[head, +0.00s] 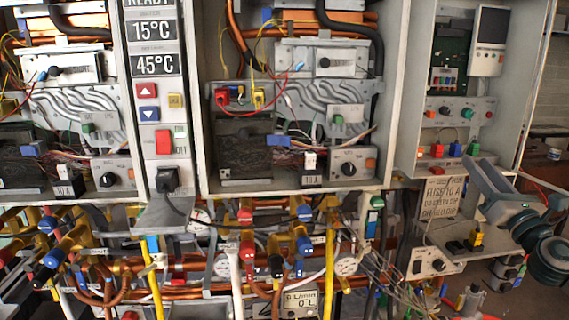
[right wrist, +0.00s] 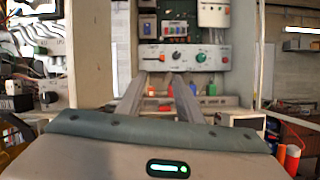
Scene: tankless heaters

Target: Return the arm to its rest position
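My right gripper (head: 480,165) is at the right side of the head view, in front of the lower part of the right-hand open cabinet. Its grey arm comes in from the right edge with dark green joints. In the right wrist view, the two grey fingers of the right gripper (right wrist: 159,78) point forward at a control board, with a gap between them. Nothing is visibly held between them. A green light (right wrist: 168,169) glows on the gripper body. My left gripper is in neither view.
The open middle cabinet (head: 295,190) holds wires and pipes. A narrow panel (head: 155,100) shows 15°C and 45°C. Coloured valves and copper pipes (head: 270,262) crowd below. The control board (right wrist: 185,57) faces the right gripper. A pale label plate (head: 441,197) hangs close to the arm.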

